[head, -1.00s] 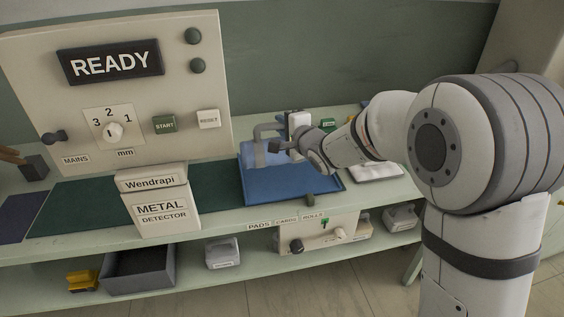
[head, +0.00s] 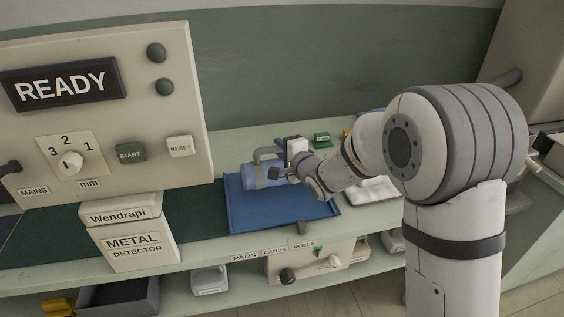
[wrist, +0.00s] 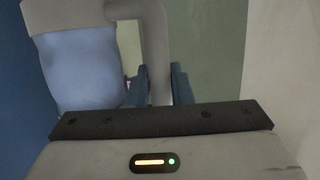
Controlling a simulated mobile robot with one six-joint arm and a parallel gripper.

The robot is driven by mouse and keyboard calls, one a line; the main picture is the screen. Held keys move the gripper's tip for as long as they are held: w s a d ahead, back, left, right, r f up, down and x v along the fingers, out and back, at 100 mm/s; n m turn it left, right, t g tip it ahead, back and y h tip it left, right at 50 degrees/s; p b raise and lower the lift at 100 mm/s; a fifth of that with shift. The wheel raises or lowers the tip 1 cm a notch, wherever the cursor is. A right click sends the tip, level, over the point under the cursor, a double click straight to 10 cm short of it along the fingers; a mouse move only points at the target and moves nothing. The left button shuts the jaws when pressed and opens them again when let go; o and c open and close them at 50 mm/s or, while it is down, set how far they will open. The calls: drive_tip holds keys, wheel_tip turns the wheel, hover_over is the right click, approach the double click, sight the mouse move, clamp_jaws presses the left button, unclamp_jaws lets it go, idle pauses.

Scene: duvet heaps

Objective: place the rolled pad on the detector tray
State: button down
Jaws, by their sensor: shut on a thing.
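The rolled pad, as I take it, is a rounded light blue thing (head: 251,177) with a grey band and handle. It also fills the upper left of the wrist view (wrist: 80,75). My gripper (head: 274,172) is shut on its grey handle; in the wrist view the dark teal fingers (wrist: 160,85) stand on either side of it. The flat blue tray (head: 280,212), likely the detector tray, lies on the counter right of the metal detector (head: 130,245). The pad shows over the tray's back left part. I cannot tell whether it touches the tray.
The detector panel (head: 100,110) reads READY and stands to the left. A dark green mat (head: 195,228) runs beneath the detector. A white item (head: 370,190) lies right of the tray. Bins and boxes, including a dark bin (head: 120,297), fill the lower shelf.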

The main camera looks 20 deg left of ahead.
sight(280, 162)
wheel_tip(280, 162, down, 3)
drive_tip(key=shift+s+a+f, duration=0.1)
drive_tip(key=shift+a+f, duration=0.05)
drive_tip(key=c, duration=1.8)
unclamp_jaws()
drive_tip(key=shift+f, duration=0.15)
drive_tip(key=o, duration=0.5)
